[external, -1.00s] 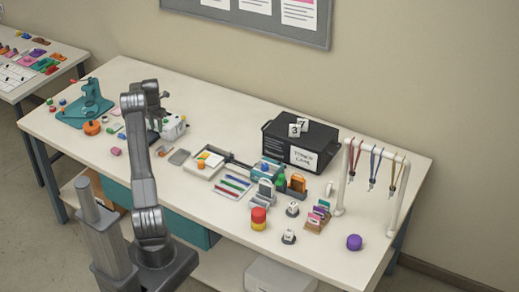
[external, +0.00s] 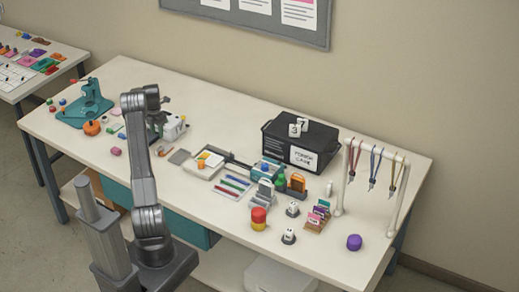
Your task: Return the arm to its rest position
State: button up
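My arm (external: 144,180) stands at the front left of the long white table, raised and bent at the top. My gripper (external: 164,127) is beyond the arm's upper bend, over the left part of the table near a white device (external: 174,131). The gripper is small and partly hidden by the arm, so I cannot tell whether it is open or shut, or whether it holds anything.
A teal press (external: 88,103) stands at the far left of the table. The table's front right (external: 310,262) is clear.

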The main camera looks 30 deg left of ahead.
aim_at(159, 148)
notch_tip(159, 148, down, 8)
jog(key=shift+f, duration=0.15)
jog(key=shift+r, duration=0.45)
jog(key=shift+f, duration=0.1)
jog(key=shift+f, duration=0.2)
notch_tip(159, 148, up, 13)
notch_tip(159, 148, down, 13)
jog(key=shift+r, duration=0.2)
notch_tip(159, 148, up, 11)
jog(key=b, duration=0.1)
jog(key=s+d+f+b, duration=0.1)
jog(key=s+d+b, duration=0.1)
jog(key=s+d, duration=0.5)
jog(key=s+d+f+b, duration=0.15)
jog(key=s+d, duration=0.25)
jog(key=s, duration=0.6)
jog(key=f, duration=0.5)
jog(key=f+p, duration=0.1)
jog(key=f, duration=0.2)
jog(key=shift+a+f, duration=0.25)
